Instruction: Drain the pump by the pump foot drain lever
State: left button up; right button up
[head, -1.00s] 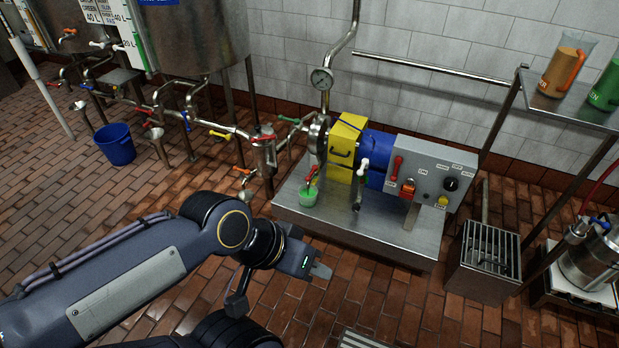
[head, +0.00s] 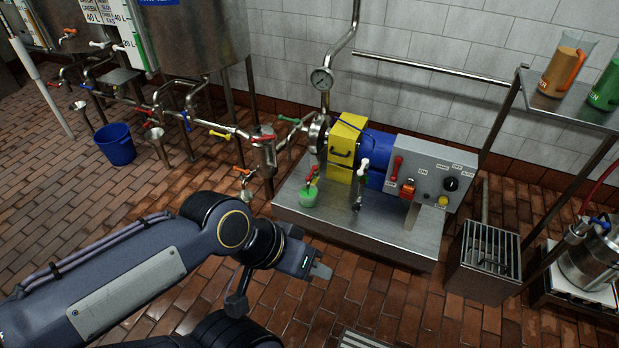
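The pump stands on a steel plinth (head: 395,235), with a yellow guard (head: 342,150) and a blue motor body (head: 376,160). At its left foot is a small drain tap with a red and green lever (head: 313,176). A small green cup (head: 308,196) sits under this tap on the plinth. Which lever is named the pump foot drain lever cannot be read. My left gripper (head: 319,272) is in front of the plinth, below and apart from the tap, touching nothing visible. Its finger gap is too small to judge. My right gripper is not in view.
A grey control box (head: 430,178) with a red lever and knobs stands on the plinth's right. A grated steel box (head: 490,262) and a shelf frame (head: 560,108) stand further right. Tanks, pipes and a blue bucket (head: 115,145) are at left.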

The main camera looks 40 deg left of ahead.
aim_at(311, 175)
jog(key=i+j+u, duration=0.1)
jog(key=i+j, duration=0.7)
jog(key=i, duration=0.25)
jog(key=i+j+u, duration=0.15)
jog(key=i+j, duration=0.25)
jog(key=i, duration=0.15)
